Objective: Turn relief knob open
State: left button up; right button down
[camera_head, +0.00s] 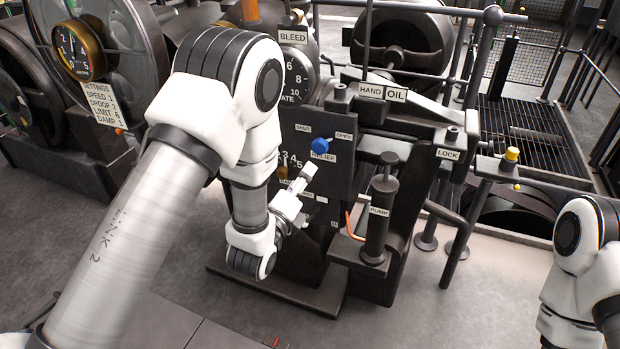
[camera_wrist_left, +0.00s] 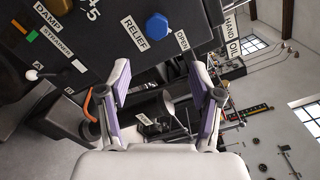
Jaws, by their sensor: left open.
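The blue relief knob (camera_head: 322,145) sits on a dark panel (camera_head: 340,175), between the labels SHUT (camera_head: 303,128) and OPEN (camera_head: 344,135), with RELIEF just below it. It also shows in the wrist view as a blue knob (camera_wrist_left: 157,26) near the top, beside the OPEN label (camera_wrist_left: 182,40). Which way the knob points is too small to tell. My left gripper (camera_head: 303,178) is just below and left of the knob in the head view, apart from it. In the wrist view its purple-sided fingers (camera_wrist_left: 160,82) are spread, with nothing between them.
A PUMP cylinder (camera_head: 378,220) stands right of the panel, with an orange tube (camera_head: 353,228) beside it. A LOCK post (camera_head: 449,150) and a yellow-topped post (camera_head: 511,156) stand further right. A gauge (camera_head: 297,75) is above the panel. My right arm shows at the right edge.

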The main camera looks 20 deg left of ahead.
pick_arm(q)
jog(key=n, duration=0.3)
jog(key=n+b, duration=1.3)
jog(key=n, duration=0.8)
send_near(319, 149)
jog(key=w, duration=0.9)
jog(key=shift+d, duration=0.25)
jog(key=shift+w, duration=0.35)
jog(key=shift+s+a, duration=0.1)
jog(key=shift+a, duration=0.05)
jog(key=c, duration=1.1)
